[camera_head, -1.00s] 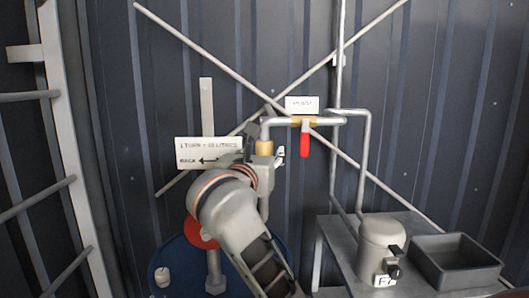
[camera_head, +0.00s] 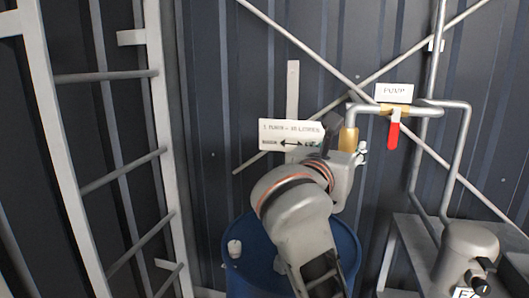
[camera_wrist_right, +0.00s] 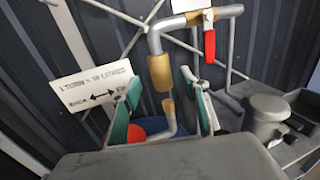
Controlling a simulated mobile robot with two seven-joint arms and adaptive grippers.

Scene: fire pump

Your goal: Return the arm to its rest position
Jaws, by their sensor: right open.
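My right arm rises from the bottom of the head view, with its gripper (camera_head: 348,150) just below and beside the brass sleeve (camera_head: 348,140) of a bent pipe. In the right wrist view the two green-padded fingers of the right gripper (camera_wrist_right: 163,98) stand wide apart with nothing held. The brass sleeve (camera_wrist_right: 160,72) shows between them in the picture; I cannot tell how far beyond the tips it is. My left gripper is not in view.
A blue drum (camera_head: 242,262) stands below my right arm. A sign (camera_head: 280,134), red-handled valve (camera_head: 393,134) and PUMP label (camera_head: 394,93) are close by. A ladder (camera_head: 160,130) stands left. A grey canister (camera_head: 468,252) sits on a bench at right. A red part (camera_wrist_right: 135,133) shows low in the wrist view.

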